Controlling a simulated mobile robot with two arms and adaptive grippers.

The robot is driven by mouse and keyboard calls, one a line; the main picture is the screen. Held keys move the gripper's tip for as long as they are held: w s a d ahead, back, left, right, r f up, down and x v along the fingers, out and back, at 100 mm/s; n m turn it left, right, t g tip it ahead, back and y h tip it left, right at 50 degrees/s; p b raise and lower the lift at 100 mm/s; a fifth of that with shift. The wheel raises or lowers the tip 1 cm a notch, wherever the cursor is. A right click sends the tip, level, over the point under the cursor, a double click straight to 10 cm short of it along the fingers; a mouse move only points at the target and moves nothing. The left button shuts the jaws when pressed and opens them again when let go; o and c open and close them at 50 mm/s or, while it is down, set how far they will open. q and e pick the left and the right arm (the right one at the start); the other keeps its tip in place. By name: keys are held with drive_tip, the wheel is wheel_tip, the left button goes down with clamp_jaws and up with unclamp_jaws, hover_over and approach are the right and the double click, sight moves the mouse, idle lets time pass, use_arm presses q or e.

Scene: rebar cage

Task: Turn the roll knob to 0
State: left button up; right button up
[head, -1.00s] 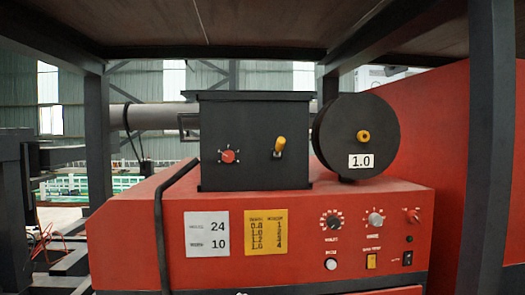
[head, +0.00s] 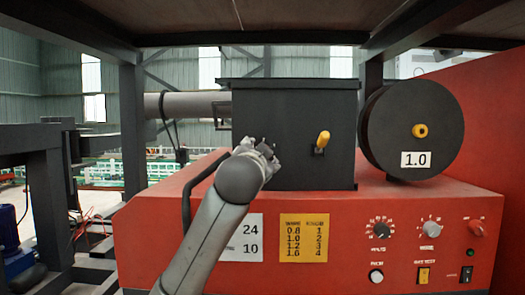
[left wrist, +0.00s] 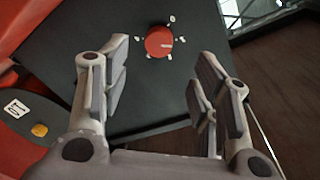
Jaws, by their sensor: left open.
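The red roll knob (left wrist: 159,42) sits on the face of the black box (left wrist: 75,25), with several small white marks around it and a pale pointer line toward the right of the left wrist view. My left gripper (left wrist: 163,76) is open and empty, its two fingers apart; in that view the knob appears just beyond and between the fingertips. In the head view my left gripper (head: 260,150) is in front of the left part of the box and hides the knob. I cannot tell its exact distance from the knob. My right gripper is not in view.
A yellow lever (head: 323,141) sticks out of the box to the right. A black wire spool (head: 410,105) labelled 1.0 stands beside it. The red machine (head: 345,235) below carries a white card, a yellow wire/knob table (head: 303,241) and a control panel. Dark posts flank it.

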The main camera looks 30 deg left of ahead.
use_arm(q)
drive_tip(key=p+x, duration=0.3)
drive_tip(key=x, duration=0.5)
drive_tip(key=shift+w+p, duration=0.2)
drive_tip(key=shift+p, duration=0.2)
drive_tip(key=shift+a, duration=0.1)
drive_tip(key=shift+c, duration=0.5)
drive_tip(key=c, duration=0.9)
drive_tip(key=shift+w+f+n+y+b, duration=0.1)
drive_tip(key=shift+n+y+b, duration=0.15)
drive_tip(key=shift+n+b, duration=2.25)
drive_tip(key=shift+w+f+n+y+b, duration=0.2)
drive_tip(key=shift+n+b, duration=1.05)
drive_tip(key=shift+n, duration=2.35)
drive_tip(key=shift+c, duration=0.2)
drive_tip(key=shift+s+r, duration=0.15)
